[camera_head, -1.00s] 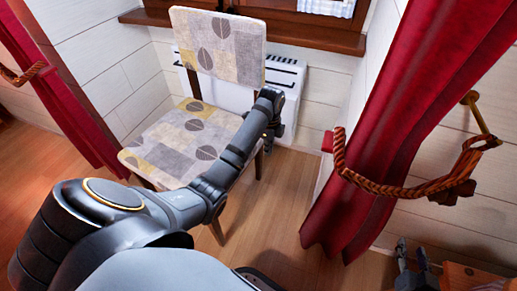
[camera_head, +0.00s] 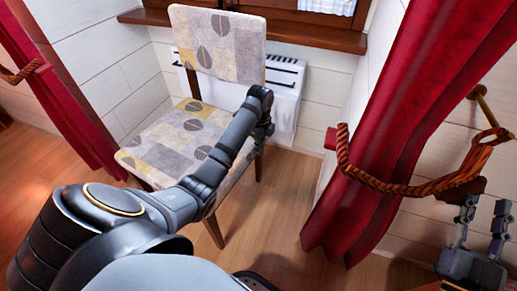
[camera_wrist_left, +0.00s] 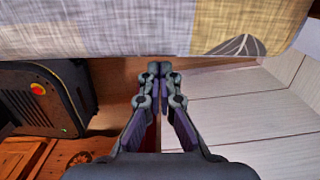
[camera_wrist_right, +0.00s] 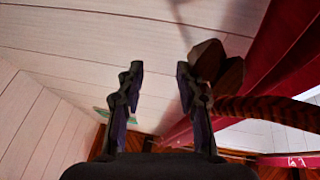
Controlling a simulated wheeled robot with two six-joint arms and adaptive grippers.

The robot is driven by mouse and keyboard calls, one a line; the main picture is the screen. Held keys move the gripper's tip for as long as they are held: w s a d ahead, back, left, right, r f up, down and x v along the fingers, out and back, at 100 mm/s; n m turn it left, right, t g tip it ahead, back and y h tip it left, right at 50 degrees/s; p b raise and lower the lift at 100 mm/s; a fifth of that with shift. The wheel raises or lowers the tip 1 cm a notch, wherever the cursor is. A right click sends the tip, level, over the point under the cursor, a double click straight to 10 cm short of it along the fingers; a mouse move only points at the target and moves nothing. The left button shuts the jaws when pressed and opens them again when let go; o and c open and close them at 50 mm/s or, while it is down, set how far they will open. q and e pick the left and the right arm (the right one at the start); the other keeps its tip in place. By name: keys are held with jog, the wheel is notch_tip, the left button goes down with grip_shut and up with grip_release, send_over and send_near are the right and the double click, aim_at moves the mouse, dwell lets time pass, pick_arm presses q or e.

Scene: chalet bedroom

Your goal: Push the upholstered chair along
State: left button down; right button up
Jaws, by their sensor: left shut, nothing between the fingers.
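The upholstered chair (camera_head: 190,140), with a patchwork leaf pattern in grey, cream and yellow, stands upright before the window wall. My left arm crosses in front of its seat. My left gripper (camera_head: 266,130) is by the right side of the chair, near where seat and backrest meet. In the left wrist view its fingers (camera_wrist_left: 158,72) are shut and empty, just below the patterned upholstery (camera_wrist_left: 130,30); I cannot tell whether they touch it. My right gripper (camera_head: 482,228) is raised at the right, away from the chair. In the right wrist view its fingers (camera_wrist_right: 158,75) are apart and empty.
A white radiator (camera_head: 286,95) is on the wall behind the chair, under the wooden sill (camera_head: 315,38). A red curtain (camera_head: 370,130) with a rope tie (camera_head: 400,188) hangs at the right, close to my right gripper. Another red curtain (camera_head: 65,95) hangs at the left. Wood floor (camera_head: 275,200) is clear right of the chair.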

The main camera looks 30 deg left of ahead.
jog(key=shift+s+r+t, duration=0.25)
jog(key=shift+r+t, duration=0.15)
jog(key=shift+r, duration=0.5)
